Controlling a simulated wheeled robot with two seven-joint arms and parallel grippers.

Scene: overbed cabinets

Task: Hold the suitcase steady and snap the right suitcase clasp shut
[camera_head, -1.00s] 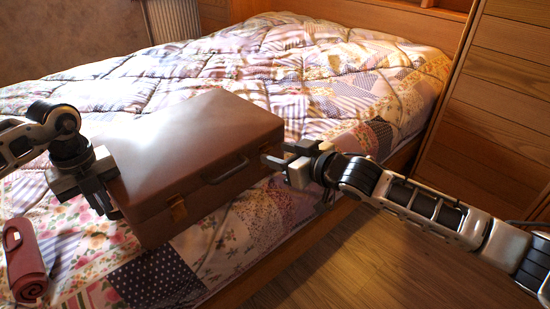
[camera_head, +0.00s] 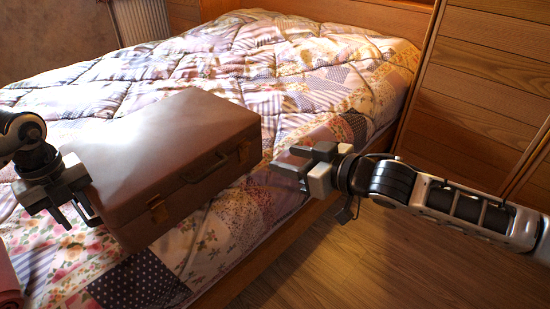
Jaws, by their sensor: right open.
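The brown suitcase (camera_head: 170,150) lies closed on the bed, its front toward the bed's near edge. The front carries a handle (camera_head: 205,170), a left clasp (camera_head: 157,209) and a right clasp (camera_head: 244,152). Whether the right clasp is fastened is too small to tell. My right gripper (camera_head: 288,168) is open and empty, a short way right of the right clasp and apart from it. My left gripper (camera_head: 76,214) is at the suitcase's left end, its fingers apart with nothing visible between them. I cannot tell whether it touches the suitcase.
The patchwork quilt (camera_head: 300,75) covers the bed around the suitcase. A red rolled item (camera_head: 8,285) is cut off at the lower left. Wooden cabinets (camera_head: 480,90) stand at the right. Open wooden floor (camera_head: 330,260) lies in front of the bed.

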